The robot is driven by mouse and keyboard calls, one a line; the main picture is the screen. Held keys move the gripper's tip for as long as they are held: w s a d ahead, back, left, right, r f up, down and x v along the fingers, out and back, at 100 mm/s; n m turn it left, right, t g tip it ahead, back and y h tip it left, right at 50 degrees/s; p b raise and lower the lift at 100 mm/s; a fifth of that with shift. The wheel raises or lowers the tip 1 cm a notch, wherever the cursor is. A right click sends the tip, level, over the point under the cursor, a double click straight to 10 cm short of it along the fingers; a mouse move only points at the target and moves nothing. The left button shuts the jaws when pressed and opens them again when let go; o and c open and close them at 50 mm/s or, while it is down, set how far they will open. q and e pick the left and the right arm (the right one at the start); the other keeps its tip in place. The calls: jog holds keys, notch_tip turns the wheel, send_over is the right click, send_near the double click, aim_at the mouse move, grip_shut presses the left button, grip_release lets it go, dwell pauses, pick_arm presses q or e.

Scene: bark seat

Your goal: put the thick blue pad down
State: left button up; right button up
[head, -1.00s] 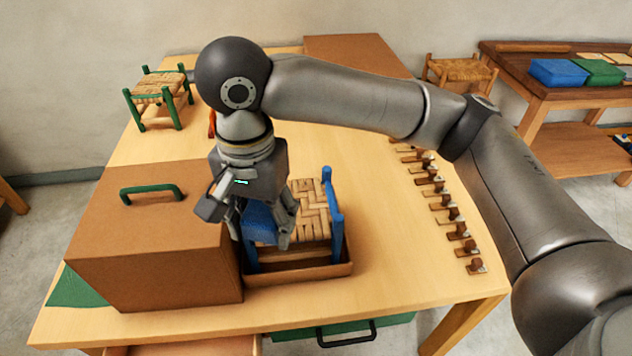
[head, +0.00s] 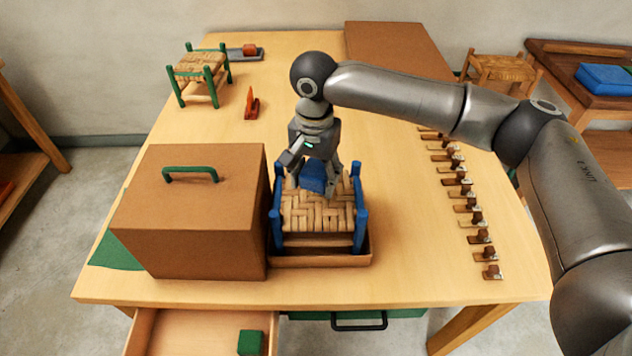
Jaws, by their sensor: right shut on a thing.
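My right gripper (head: 315,187) points down over a small stool with blue posts and a woven bark seat (head: 318,216). It is shut on the thick blue pad (head: 313,178), which shows between its fingers at the back part of the seat. The fingers hide part of the pad, and I cannot tell whether the pad touches the weave. The blue stool stands in a shallow brown tray (head: 320,261). My left gripper is not in view.
A big brown box (head: 190,225) with a green handle stands close left of the stool. Several small wooden pieces (head: 467,207) line the table's right side. A green stool (head: 200,72) stands at the back left. An open drawer (head: 190,335) juts out in front.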

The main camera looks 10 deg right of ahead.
aim_at(316, 185)
jog(key=f+p, duration=0.1)
jog(key=f, duration=0.2)
jog(key=shift+w+d+p, duration=0.2)
jog(key=shift+w+p, duration=0.1)
jog(key=shift+p, duration=0.05)
jog(key=shift+f, duration=0.45)
jog(key=o, duration=0.8)
jog(key=shift+f, duration=0.15)
jog(key=shift+r, duration=0.35)
notch_tip(316, 185, up, 11)
jog(key=b, duration=0.3)
jog(key=shift+a+f, duration=0.1)
jog(key=shift+f, duration=0.05)
jog(key=shift+r, duration=0.5)
